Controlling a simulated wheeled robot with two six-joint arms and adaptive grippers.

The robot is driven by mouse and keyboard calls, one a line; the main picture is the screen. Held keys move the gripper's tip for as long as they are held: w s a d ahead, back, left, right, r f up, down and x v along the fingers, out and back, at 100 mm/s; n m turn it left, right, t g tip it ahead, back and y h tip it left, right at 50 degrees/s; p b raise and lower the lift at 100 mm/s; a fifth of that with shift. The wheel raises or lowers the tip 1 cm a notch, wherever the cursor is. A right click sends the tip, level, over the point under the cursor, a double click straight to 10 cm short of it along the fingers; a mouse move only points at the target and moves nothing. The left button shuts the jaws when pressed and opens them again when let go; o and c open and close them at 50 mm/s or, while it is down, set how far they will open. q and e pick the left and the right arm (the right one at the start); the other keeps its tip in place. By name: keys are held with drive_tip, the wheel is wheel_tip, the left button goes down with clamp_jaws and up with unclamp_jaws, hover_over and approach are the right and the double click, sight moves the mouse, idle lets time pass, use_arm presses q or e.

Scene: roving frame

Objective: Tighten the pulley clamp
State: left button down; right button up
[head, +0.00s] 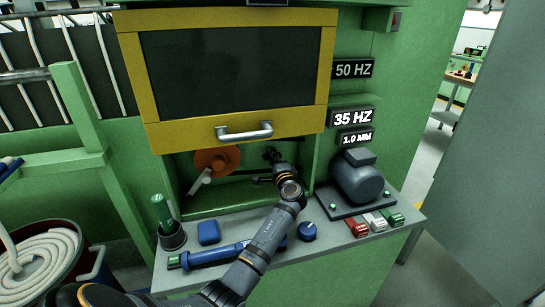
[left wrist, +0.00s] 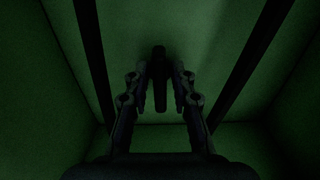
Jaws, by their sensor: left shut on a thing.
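My left gripper (head: 273,160) reaches into the green recess under the raised yellow door. In the left wrist view, its fingers (left wrist: 160,85) are shut on a dark upright handle (left wrist: 159,66), which looks like the clamp handle. What the handle joins is too dark to tell. An orange pulley wheel (head: 216,160) sits in the recess to the left of the gripper, its top hidden by the door. A pale lever (head: 200,183) slants down in front of it. A dark belt or rod runs from the wheel toward the gripper. My right gripper is not in view.
The yellow door (head: 230,139) hangs just above my arm.

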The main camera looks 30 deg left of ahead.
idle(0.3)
use_arm(q)
drive_tip(key=c, duration=1.4)
unclamp_jaws()
drive_tip(key=v, duration=1.2)
